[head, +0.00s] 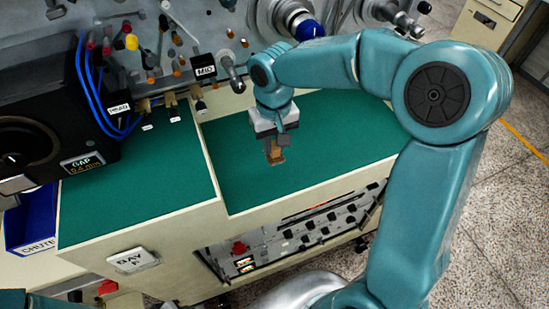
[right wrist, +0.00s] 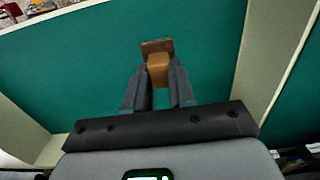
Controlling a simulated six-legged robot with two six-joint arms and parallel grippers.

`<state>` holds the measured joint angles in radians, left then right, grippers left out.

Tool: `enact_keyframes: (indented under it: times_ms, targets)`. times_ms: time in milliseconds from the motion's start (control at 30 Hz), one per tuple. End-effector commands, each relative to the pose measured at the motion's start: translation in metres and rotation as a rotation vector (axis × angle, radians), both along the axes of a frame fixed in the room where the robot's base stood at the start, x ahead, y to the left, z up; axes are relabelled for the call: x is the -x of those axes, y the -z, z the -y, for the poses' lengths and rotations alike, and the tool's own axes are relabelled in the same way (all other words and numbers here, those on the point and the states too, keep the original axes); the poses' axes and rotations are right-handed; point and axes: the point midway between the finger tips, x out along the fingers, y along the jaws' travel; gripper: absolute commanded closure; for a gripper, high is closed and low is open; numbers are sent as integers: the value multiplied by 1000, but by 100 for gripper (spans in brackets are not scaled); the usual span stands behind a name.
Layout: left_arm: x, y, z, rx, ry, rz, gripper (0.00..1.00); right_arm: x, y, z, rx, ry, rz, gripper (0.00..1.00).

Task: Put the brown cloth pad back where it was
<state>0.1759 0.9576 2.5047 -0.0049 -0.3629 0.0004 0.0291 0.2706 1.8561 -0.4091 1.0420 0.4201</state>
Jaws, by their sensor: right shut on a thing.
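The brown cloth pad (head: 277,160) is a small tan-brown piece between the fingertips of my right gripper (head: 273,148). In the right wrist view the pad (right wrist: 157,46) shows as a block with a darker, wider flat part beyond the tips. There my right gripper (right wrist: 158,75) is shut on it. The pad is over the lower green work surface (head: 320,135); I cannot tell whether it touches. My left gripper is not in view; only a bit of my left arm shows at the bottom left corner.
A raised green surface (head: 140,190) lies to the left behind a cream step. The machine panel with knobs, blue cables and a MID tag (head: 205,71) stands behind. A blue CHUTE bin (head: 28,225) is at far left. The lower green surface is otherwise bare around the gripper.

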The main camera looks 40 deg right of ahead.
Motion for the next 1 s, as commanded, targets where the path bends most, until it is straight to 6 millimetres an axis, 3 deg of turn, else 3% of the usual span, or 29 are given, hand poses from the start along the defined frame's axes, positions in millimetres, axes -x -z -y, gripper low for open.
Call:
enact_keyframes:
  times_ms: [100,500,900,933,1000]
  targets:
    - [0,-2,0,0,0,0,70,1,20,1,-1,0,-3,100]
    - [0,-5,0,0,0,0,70,1,69,2,0,1,-2,100]
    - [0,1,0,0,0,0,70,0,76,2,0,0,1,100]
    - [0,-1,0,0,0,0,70,0,74,2,0,0,1,69]
    - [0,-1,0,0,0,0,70,0,74,2,0,0,1,50]
